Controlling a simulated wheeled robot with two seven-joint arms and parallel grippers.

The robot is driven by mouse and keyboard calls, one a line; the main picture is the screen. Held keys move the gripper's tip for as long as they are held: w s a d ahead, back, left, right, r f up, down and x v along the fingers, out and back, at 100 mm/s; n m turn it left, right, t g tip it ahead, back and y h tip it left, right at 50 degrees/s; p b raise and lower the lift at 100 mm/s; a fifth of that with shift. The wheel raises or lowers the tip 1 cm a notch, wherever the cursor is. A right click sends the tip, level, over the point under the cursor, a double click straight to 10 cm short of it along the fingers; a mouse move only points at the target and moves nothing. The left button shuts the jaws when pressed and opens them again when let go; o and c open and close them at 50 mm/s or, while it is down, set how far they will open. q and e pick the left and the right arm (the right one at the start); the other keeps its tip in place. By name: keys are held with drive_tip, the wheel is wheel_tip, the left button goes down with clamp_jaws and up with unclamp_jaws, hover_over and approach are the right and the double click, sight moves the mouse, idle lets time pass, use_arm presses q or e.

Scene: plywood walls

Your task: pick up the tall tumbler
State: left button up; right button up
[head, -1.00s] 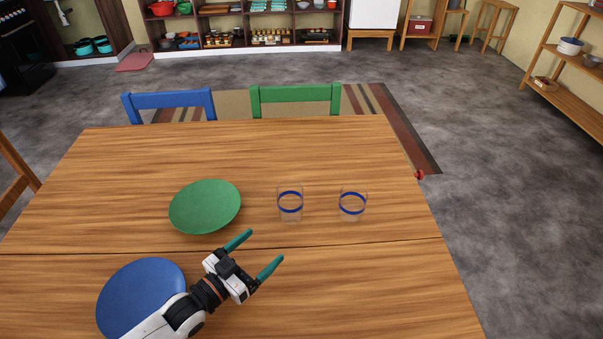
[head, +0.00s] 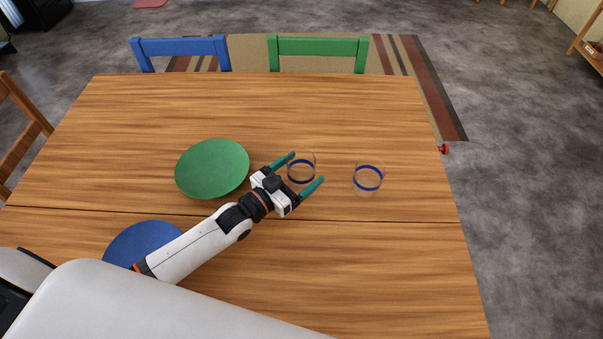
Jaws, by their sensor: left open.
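Two clear glasses with blue bands stand upright on the wooden table in the head view. The left glass (head: 301,168) looks slightly taller and is probably the tall tumbler; the right glass (head: 368,178) stands a little apart to its right. My left gripper (head: 308,167) is open, with its teal fingers on either side of the left glass. The glass appears between them, though I cannot tell whether either finger touches it. My right gripper is not in view.
A green plate (head: 212,168) lies just left of my gripper, and a blue plate (head: 140,240) lies partly under my left arm. A blue chair (head: 180,47) and a green chair (head: 318,45) stand at the far edge. The table's right side is clear.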

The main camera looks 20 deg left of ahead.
use_arm(q)
drive_tip(key=shift+w+d, duration=0.15)
drive_tip(key=shift+w, duration=0.1)
drive_tip(key=c, duration=1)
drive_tip(key=shift+c, duration=0.4)
drive_tip(key=shift+r, duration=0.15)
